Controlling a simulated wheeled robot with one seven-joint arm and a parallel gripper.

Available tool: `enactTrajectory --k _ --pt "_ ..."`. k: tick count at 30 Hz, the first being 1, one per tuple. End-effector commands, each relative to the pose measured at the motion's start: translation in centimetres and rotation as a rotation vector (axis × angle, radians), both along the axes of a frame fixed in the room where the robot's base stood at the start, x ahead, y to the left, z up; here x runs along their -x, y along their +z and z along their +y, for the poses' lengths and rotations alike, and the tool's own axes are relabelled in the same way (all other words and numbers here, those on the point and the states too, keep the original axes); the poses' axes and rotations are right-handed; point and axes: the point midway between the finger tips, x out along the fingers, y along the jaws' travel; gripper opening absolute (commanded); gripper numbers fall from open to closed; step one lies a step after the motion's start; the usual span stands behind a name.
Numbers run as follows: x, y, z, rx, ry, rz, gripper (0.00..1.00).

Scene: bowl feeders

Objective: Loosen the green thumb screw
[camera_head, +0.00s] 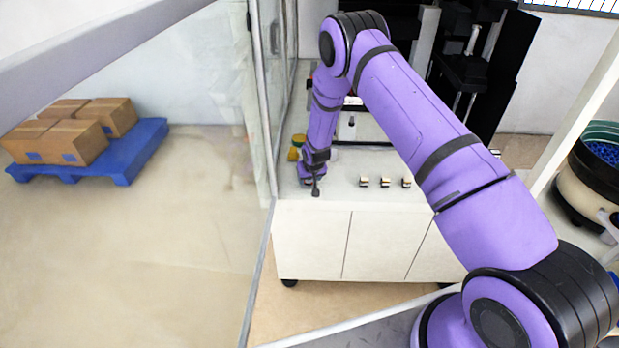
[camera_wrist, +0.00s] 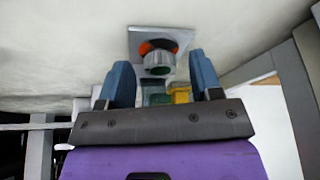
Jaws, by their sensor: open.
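In the wrist view a round grey-green knob (camera_wrist: 158,63), which looks like the green thumb screw, stands out from a square grey plate (camera_wrist: 174,34). An orange-red and dark ring shows around its base. My gripper (camera_wrist: 161,67) is open, with one blue finger on each side of the knob and a gap on both sides. It holds nothing that I can see. In the head view my arm reaches down at the left end of the white cabinet top; the fingers and the knob cannot be made out there.
Beyond the fingers lie a yellow block (camera_wrist: 181,95) and a dull green block (camera_wrist: 158,99). The white cabinet (camera_head: 310,240) carries several small pieces (camera_head: 385,182) to the right of my wrist. A glass partition (camera_head: 268,120) stands close at the left.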

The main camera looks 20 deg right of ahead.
Motion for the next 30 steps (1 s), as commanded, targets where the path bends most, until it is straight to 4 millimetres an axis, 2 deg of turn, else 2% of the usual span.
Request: enactTrajectory --k 6,12,13,30 --pt "0.01 -0.01 -0.01 0.000 0.000 0.000 0.59" --pt "0.01 0.00 -0.01 0.000 0.000 0.000 0.13" --pt "0.02 -0.01 -0.01 0.000 0.000 0.000 0.09" --pt "0.03 -0.02 -0.10 0.000 0.133 0.001 0.10"
